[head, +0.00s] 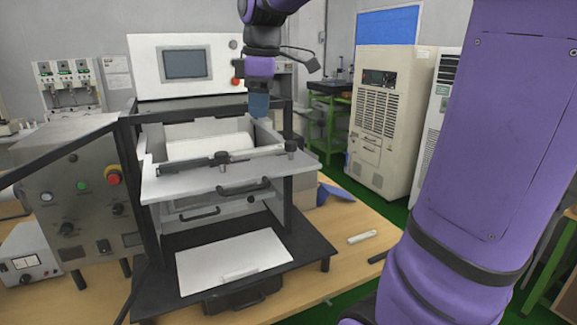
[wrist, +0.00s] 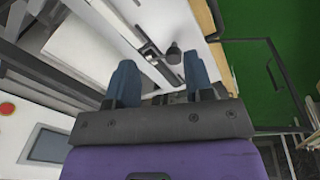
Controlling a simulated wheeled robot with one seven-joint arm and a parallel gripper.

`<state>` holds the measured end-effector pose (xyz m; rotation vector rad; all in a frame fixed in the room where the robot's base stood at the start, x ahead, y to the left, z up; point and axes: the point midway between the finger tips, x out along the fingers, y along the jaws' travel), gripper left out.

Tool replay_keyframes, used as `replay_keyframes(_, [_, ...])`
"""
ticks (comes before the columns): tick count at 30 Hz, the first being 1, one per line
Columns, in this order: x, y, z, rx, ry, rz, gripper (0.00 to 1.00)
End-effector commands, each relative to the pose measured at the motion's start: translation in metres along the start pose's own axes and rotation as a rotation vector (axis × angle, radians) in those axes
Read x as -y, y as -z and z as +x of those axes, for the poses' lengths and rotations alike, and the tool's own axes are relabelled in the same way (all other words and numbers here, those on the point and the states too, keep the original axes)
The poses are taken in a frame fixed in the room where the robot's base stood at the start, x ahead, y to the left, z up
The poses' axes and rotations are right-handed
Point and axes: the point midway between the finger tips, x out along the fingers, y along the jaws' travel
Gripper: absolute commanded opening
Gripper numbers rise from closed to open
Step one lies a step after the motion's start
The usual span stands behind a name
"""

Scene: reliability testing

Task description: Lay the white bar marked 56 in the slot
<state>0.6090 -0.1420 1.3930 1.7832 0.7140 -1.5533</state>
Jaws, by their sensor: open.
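A small white bar (head: 362,237) lies on the wooden table to the right of the machine; any number on it is too small to read. Another short pale bar-like piece (head: 240,273) lies on the white plate (head: 205,275) at the machine's front. I cannot make out for certain which feature is the slot. My gripper (head: 259,112) hangs above the machine's open upper bay, far from both pieces. In the wrist view my gripper (wrist: 160,60) has its two blue fingers apart with nothing between them.
The machine's light shelf (head: 190,186) and dark frame post (head: 133,185) stand below and beside my gripper. A dark bar (head: 377,257) and a blue object (head: 337,193) lie on the wooden table (head: 325,255).

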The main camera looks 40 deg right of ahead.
Motion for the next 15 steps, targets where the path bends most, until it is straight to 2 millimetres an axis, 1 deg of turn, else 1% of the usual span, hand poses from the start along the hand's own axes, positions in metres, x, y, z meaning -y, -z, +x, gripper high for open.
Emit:
replay_keyframes(1, [0.020,-0.004,-0.002,-0.018,-0.022,0.060,0.48])
replay_keyframes(6, [0.080,-0.018,0.002,-0.087,-0.079,0.310,0.48])
replay_keyframes(12, [0.142,-0.040,0.020,-0.189,-0.118,0.595,0.48])
replay_keyframes(15, [0.165,-0.049,0.031,-0.238,-0.124,0.715,0.48])
